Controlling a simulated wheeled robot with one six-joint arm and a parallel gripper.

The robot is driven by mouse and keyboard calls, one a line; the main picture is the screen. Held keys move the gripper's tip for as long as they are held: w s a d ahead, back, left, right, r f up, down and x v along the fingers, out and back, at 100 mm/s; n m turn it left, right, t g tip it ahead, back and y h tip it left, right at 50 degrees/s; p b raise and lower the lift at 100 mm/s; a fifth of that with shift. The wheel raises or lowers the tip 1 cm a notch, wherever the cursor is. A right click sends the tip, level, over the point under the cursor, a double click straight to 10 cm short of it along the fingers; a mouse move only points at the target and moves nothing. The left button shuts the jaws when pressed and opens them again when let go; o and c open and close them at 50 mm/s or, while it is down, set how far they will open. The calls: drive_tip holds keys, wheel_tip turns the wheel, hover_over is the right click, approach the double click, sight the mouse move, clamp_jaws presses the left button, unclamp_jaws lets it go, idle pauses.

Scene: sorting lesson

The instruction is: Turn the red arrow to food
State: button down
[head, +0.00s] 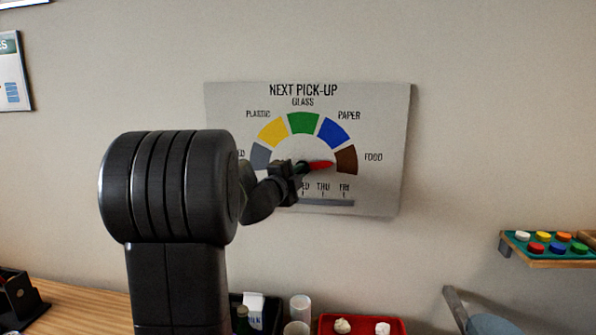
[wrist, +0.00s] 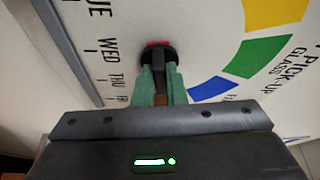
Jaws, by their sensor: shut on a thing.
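The sign board (head: 225,110) hangs on the wall with a half-ring of coloured segments. The red arrow (head: 321,164) points right, slightly upward, at the brown segment (head: 346,160) beside the word FOOD. My gripper (head: 303,167) is at the dial's centre, covering the arrow's other end. In the wrist view, my gripper (wrist: 158,75) is shut on the black knob (wrist: 157,53). A bit of red shows just behind the knob there. Most of the arrow is hidden by my fingers in that view.
The grey slot with weekday labels (head: 326,202) runs below the dial. A shelf with coloured pieces (head: 545,262) juts out at the right. A red tray (head: 362,318) and white cups (head: 300,308) stand below the board.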

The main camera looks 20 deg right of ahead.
idle(0.3)
drive_tip(key=c, duration=1.5)
unclamp_jaws()
drive_tip(key=shift+a, duration=0.1)
drive_tip(key=b+v, duration=0.3)
drive_tip(key=v, duration=1)
drive_tip(key=shift+s+a, duration=0.2)
drive_tip(key=shift+s, duration=0.1)
drive_tip(key=p+x, duration=0.3)
drive_tip(key=x, duration=1.1)
drive_tip(key=shift+f, duration=0.1)
